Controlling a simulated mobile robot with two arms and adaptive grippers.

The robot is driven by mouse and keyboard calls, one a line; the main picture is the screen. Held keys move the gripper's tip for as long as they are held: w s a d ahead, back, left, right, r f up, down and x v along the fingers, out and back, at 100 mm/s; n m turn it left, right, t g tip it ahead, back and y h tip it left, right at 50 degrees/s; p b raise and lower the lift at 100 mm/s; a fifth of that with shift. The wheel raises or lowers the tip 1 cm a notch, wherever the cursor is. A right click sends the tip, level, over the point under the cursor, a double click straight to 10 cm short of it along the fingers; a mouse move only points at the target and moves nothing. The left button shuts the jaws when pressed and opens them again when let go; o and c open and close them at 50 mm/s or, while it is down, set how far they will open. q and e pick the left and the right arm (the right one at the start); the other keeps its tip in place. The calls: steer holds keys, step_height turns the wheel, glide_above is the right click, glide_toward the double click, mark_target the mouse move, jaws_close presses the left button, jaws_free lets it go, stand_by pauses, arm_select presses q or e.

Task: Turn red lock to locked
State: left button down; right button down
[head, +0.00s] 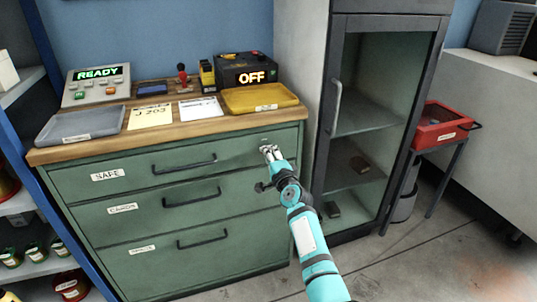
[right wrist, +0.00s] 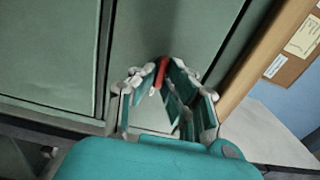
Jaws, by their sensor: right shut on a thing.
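My right gripper (head: 268,150) is at the upper right part of the top drawer (head: 225,154), which is labelled SAFE, on the green cabinet. In the right wrist view, its fingertips (right wrist: 163,77) are closed around a small red lock (right wrist: 161,72) on the green front. The lock's lower part is hidden between the fingers, and which way it is turned cannot be told. In the head view the gripper covers the lock. The top drawer looks shut. My left gripper is not in view.
A glass-door cabinet (head: 365,115) stands close on the right. The floor in front is clear.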

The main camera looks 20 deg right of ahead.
stand_by(0.4)
steer(key=c, duration=1.4)
jaws_free()
steer(key=s, duration=0.7)
steer(key=shift+s+d, duration=0.2)
steer(key=shift+s, duration=0.05)
